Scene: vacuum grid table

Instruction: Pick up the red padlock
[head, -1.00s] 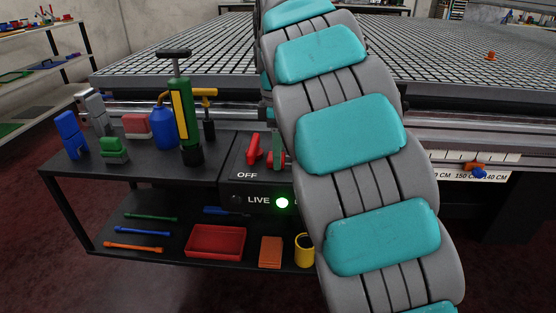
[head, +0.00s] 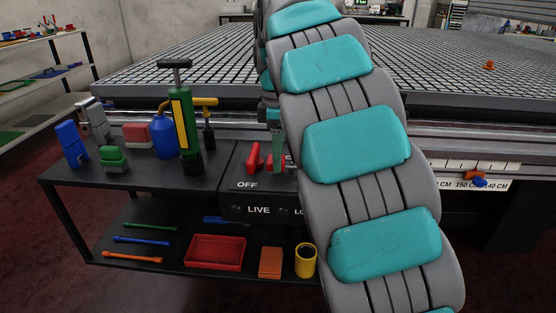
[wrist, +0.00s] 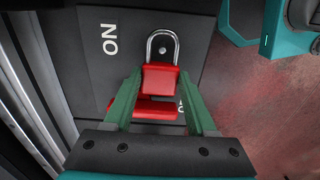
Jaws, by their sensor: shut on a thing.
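In the wrist view, the red padlock (wrist: 160,79) with its silver shackle (wrist: 162,44) sits between the two green fingers of my gripper (wrist: 159,88). The fingers are shut on its red body, and the shackle points away from my wrist. Another red part (wrist: 155,108), perhaps a switch lever, lies just behind the body; I cannot tell whether they touch. In the head view, a green finger (head: 276,145) shows beside red parts (head: 253,158) above the black control box (head: 228,210). My arm hides most of the gripper there.
The black shelf (head: 90,178) holds a green pump (head: 186,125), a blue bottle (head: 163,137) and other items. Its lower level holds a red tray (head: 215,252) and a yellow cup (head: 306,260). The large grid table (head: 180,72) stands close behind.

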